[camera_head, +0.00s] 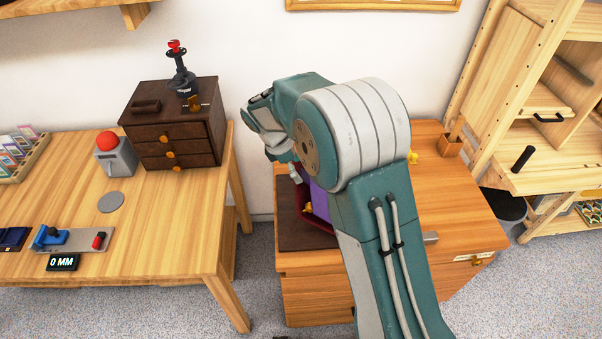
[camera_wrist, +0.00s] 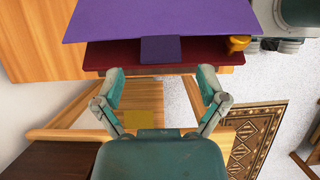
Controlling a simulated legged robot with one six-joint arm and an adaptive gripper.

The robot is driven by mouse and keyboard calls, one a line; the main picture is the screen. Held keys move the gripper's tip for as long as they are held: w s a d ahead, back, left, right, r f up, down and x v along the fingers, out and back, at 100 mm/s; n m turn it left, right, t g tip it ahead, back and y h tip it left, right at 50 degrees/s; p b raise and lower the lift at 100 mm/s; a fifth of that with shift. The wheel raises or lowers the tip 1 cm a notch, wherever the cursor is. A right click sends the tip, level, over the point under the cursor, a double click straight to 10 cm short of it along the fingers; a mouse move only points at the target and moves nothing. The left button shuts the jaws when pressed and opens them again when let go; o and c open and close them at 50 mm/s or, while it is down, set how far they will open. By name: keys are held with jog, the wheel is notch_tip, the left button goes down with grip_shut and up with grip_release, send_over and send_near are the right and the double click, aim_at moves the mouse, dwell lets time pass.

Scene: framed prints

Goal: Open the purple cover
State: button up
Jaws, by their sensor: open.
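The purple cover (camera_wrist: 160,20) fills the top middle of the wrist view as a flat panel. A darker purple tab (camera_wrist: 160,50) sits at the middle of its near edge, over a dark red base (camera_wrist: 205,53). My gripper (camera_wrist: 161,76) is open and empty, its two fingers spread on either side of the tab, apart from it in the picture. In the head view, part of the cover (camera_head: 319,202) shows beside my arm, above the wooden cabinet (camera_head: 440,190). My arm hides the rest of the cover and most of my gripper there.
A yellow knob (camera_wrist: 238,43) sits at the right of the red base. A dark mat (camera_head: 305,232) lies on the cabinet top. A wooden table (camera_head: 160,220) at left carries a dark drawer box (camera_head: 175,120) and a red button (camera_head: 107,141). Shelving (camera_head: 545,150) stands at right.

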jog(key=shift+x, duration=0.95)
jog(key=shift+d+f, duration=0.25)
jog(key=shift+f, duration=0.1)
jog(key=shift+a, duration=0.15)
grip_shut()
jog(key=d+r+y, duration=0.2)
jog(key=d+r, duration=0.2)
jog(key=d, duration=0.3)
jog(key=shift+y, duration=0.3)
